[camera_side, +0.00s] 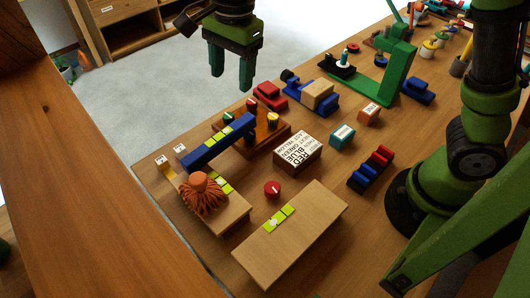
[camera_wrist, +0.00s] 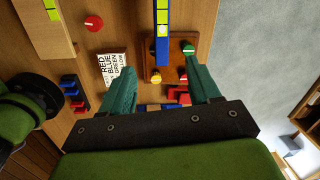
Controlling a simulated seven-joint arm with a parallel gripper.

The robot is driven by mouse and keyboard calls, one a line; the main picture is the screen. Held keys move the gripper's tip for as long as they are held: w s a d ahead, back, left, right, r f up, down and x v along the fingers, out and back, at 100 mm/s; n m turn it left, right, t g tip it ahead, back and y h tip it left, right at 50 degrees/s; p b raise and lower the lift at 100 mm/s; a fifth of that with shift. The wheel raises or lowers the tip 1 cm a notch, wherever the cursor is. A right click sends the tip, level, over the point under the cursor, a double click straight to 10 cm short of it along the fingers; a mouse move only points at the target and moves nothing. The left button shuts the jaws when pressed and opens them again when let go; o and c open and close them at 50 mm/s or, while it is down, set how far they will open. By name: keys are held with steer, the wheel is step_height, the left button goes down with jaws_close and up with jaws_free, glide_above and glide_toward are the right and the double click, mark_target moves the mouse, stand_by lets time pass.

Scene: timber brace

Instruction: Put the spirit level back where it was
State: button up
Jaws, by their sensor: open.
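A long blue bar with yellow-green patches, which looks like the spirit level (camera_side: 205,151), lies slanted at the left of the bench. One end is over the brown wooden base with colored knobs (camera_side: 262,138); its exact support is unclear. In the wrist view the blue bar (camera_wrist: 162,12) shows at the top middle, with a pale spot on its green patch. My gripper (camera_side: 231,80) is open and empty, raised above and behind the bar, fingers pointing down. In the wrist view my gripper (camera_wrist: 160,82) has its teal fingers well apart, with the knob base beyond them.
Two wooden blocks with yellow-green patches stand in front, a right one (camera_side: 310,215) and a left one (camera_side: 230,210) with an orange tasselled thing (camera_side: 203,195) on it. A red knob (camera_side: 272,188) and a lettered block (camera_side: 298,153) are near. Green and blue parts crowd the back.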

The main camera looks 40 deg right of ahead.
steer(key=s+d+r+n+t, duration=0.1)
steer(key=s+d+n+t, duration=0.2)
steer(key=s+d+n, duration=0.3)
steer(key=s+d+r+n+t+y, duration=0.1)
steer(key=s+d+n+t, duration=0.2)
steer(key=s+d, duration=0.6)
steer(key=s+n, duration=0.1)
steer(key=n, duration=0.1)
steer(key=shift+d+r+n, duration=0.15)
steer(key=shift+r+n, duration=0.25)
